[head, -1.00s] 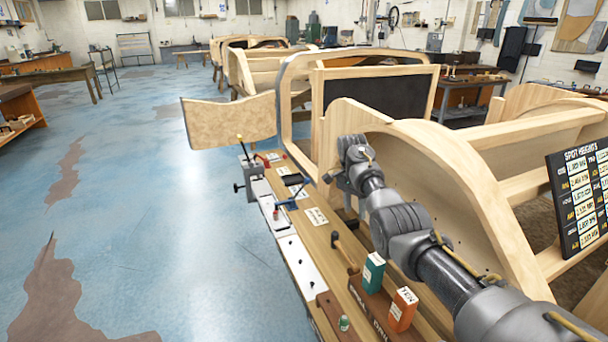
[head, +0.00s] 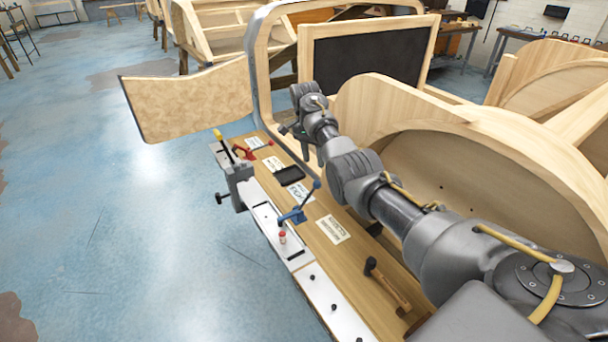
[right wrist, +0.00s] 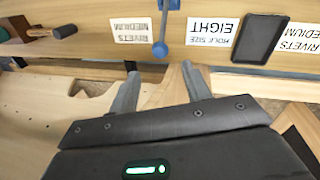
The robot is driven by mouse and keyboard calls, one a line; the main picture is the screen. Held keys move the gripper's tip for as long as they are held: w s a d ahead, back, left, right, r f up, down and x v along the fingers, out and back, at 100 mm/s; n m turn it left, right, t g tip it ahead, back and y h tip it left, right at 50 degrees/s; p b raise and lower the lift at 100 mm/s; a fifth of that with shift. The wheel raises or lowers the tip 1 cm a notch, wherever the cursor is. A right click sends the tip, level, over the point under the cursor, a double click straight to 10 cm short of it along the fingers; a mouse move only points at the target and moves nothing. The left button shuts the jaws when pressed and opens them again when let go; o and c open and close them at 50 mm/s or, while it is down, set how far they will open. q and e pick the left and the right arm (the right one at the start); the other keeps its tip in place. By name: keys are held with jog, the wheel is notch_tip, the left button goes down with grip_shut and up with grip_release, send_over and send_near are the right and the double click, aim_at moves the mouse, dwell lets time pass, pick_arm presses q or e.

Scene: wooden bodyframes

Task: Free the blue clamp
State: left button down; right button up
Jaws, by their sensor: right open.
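The blue clamp (head: 292,216) is fixed on the wooden bench top, with its handle slanting up to the right. The right wrist view shows its blue knob (right wrist: 160,49) and grey-blue bar beyond the fingertips. My right gripper (right wrist: 160,72) is open and empty, its two fingers pointing towards the bench edge and apart from the clamp. In the head view my right gripper (head: 300,142) hangs beside the car frame, beyond the clamp. What the clamp grips is too small to tell. My left gripper is out of view.
A red clamp (head: 246,151), a black tray (head: 289,175), paper labels (head: 333,230) and a mallet (head: 387,285) lie along the bench (head: 350,262). A grey vise (head: 239,185) stands at its left edge. The wooden body frame (head: 400,110) rises close on the right.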

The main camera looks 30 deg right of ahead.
aim_at(316, 181)
jog(key=f, duration=0.3)
jog(key=s+f+p, duration=0.1)
jog(key=f, duration=0.2)
jog(key=s+f, duration=0.1)
jog(key=f, duration=0.2)
jog(key=shift+d+f+p, duration=0.1)
jog(key=shift+f+p, duration=0.05)
jog(key=shift+p, duration=0.15)
jog(key=shift+f, duration=0.5)
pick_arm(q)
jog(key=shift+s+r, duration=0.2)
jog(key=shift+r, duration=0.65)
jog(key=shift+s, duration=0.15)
pick_arm(e)
grip_shut()
